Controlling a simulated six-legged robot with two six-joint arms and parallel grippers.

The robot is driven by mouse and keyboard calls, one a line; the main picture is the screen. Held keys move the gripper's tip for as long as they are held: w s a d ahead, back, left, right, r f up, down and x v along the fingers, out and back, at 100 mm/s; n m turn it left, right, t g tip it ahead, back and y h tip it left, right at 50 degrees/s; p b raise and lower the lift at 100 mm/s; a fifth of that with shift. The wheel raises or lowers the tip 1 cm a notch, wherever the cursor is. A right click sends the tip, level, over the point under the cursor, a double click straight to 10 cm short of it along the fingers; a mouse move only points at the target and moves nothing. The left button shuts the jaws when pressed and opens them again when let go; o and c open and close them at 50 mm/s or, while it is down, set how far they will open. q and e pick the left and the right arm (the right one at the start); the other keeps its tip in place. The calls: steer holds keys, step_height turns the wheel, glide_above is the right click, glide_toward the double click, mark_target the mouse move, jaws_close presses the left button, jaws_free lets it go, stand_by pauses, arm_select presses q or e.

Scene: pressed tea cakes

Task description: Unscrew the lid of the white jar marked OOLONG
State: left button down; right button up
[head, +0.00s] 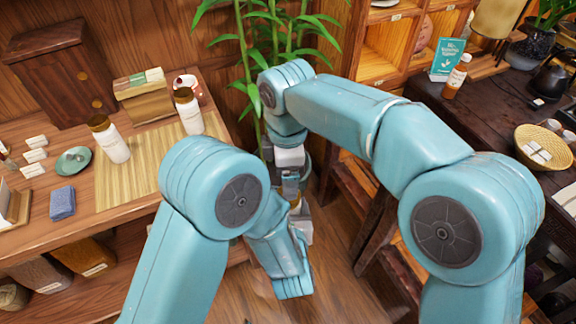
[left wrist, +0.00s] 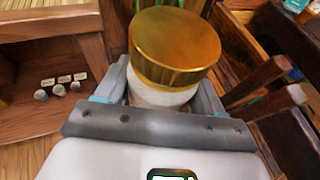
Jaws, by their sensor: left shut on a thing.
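My left gripper (left wrist: 165,105) is shut around the white body of a jar (left wrist: 160,95), between its two grey fingers. A wide gold lid (left wrist: 175,45) sits on top of this jar, above the fingers. No marking on the jar is visible. In the head view my left gripper (head: 302,225) is low in the middle, largely hidden by my arms, and only a small bit of the gold lid (head: 296,203) shows. My right gripper (head: 290,185) points down just above the lid. Whether it touches the lid, and its finger opening, cannot be made out.
Two white jars with brownish lids (head: 113,145) (head: 190,118) stand on the left table, near a bamboo mat (head: 147,165), a green dish (head: 73,162) and a blue block (head: 62,201). A dark table (head: 480,120) stands at right. Open floor lies between the tables.

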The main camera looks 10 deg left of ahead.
steer(key=m, duration=0.5)
steer(key=r+m, duration=0.1)
steer(key=m, duration=0.7)
steer(key=shift+r+m, duration=0.25)
steer(key=shift+m, duration=0.15)
steer(key=shift+f, duration=0.15)
step_height(320, 180, down, 8)
steer(key=shift+s+r, duration=0.1)
steer(key=shift+r, duration=0.05)
steer(key=c, duration=1.1)
steer(key=n, duration=0.6)
steer(key=shift+r, duration=0.25)
